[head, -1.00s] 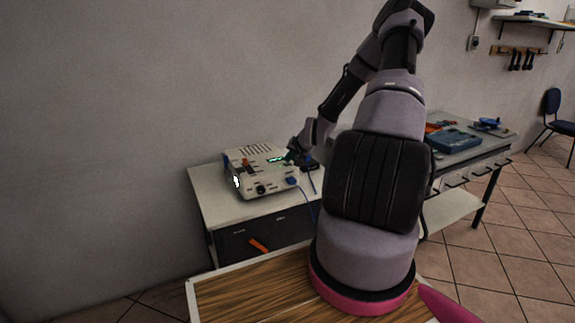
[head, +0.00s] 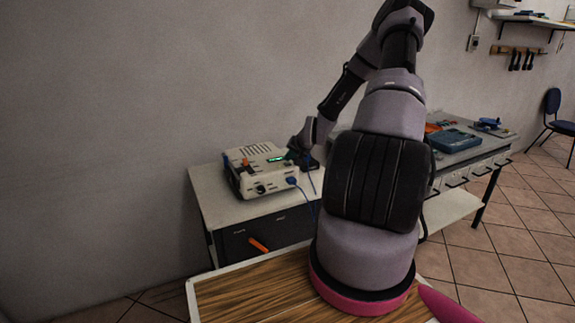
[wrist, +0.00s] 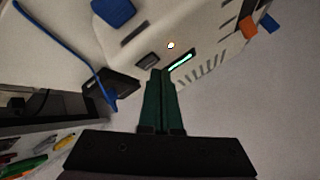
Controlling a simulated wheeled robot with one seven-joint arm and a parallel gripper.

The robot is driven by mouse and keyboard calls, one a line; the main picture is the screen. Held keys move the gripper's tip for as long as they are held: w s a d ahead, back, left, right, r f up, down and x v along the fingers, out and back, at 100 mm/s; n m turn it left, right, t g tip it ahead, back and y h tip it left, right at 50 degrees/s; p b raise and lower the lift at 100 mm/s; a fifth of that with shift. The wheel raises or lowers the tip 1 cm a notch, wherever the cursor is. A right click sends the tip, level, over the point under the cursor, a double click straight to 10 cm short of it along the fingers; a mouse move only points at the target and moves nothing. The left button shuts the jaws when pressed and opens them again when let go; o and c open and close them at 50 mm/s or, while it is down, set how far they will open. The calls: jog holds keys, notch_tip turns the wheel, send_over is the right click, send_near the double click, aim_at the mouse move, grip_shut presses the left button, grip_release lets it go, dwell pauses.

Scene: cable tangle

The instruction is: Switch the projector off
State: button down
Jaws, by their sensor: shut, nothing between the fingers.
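The projector (head: 250,184) is a pale box on a cabinet, with a lit green strip (head: 276,158) on top. The front-left side shows no bright glow. In the wrist view its pale casing (wrist: 205,22) fills the top, with a dark rectangular button (wrist: 148,60), a small glowing orange-white dot (wrist: 170,45) and the green strip. My gripper (wrist: 160,72) is shut and empty, its green fingertips close beside the dark button; I cannot tell if they touch. In the head view my gripper (head: 292,157) is at the projector's right top edge.
A blue plug (head: 292,181) with a blue cable sits at the projector's front. A small dark box (wrist: 112,84) lies beside the casing. The cabinet top (head: 215,205) is clear at the front left. A workbench (head: 468,150) with tools stands right.

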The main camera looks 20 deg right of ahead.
aim_at(288, 166)
jog(key=shift+r, duration=0.3)
jog(key=shift+r, duration=2.55)
